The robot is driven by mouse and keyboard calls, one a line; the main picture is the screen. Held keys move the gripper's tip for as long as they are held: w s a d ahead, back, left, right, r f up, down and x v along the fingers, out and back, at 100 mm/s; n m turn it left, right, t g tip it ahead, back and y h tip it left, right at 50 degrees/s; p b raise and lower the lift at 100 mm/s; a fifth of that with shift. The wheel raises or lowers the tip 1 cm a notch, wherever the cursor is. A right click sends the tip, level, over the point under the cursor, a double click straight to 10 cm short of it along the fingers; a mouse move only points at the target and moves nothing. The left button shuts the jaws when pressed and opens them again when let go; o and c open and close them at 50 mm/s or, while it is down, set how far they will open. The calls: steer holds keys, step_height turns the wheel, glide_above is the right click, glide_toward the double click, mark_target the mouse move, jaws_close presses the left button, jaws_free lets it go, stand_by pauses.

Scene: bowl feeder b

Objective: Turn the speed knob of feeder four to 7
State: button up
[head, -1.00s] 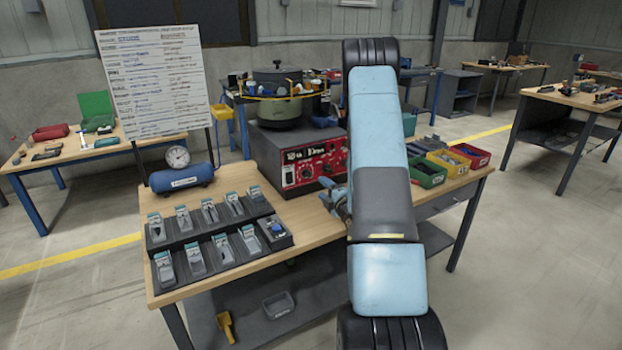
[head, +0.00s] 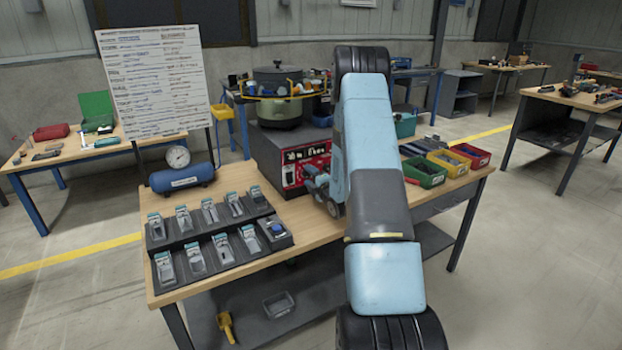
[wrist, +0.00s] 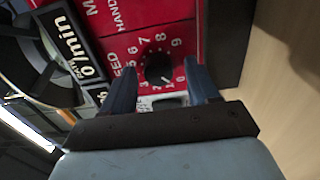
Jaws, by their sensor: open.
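The black speed knob (wrist: 157,68) sits on a red panel (wrist: 180,22) in the wrist view, inside a ring of white numbers. Part of a "SPEED" label shows beside it. My gripper (wrist: 159,70) is open, with one blue finger on each side of the knob in the picture. I cannot tell how far the fingertips are from the panel, and no contact shows. In the head view the red panel (head: 296,179) is on the dark feeder box, and my gripper and arm hide its right part.
A metal bowl (head: 277,112) stands on the dark box (head: 262,150). Black racks of small teal-and-grey items (head: 222,247) and a blue tank with a gauge (head: 182,177) are left on the wooden bench (head: 325,232). Coloured bins (head: 447,162) stand right.

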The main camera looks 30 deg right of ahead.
steer(key=shift+c, duration=0.3)
steer(key=c, duration=0.9)
steer(key=shift+d, duration=0.15)
steer(key=shift+c, duration=0.4)
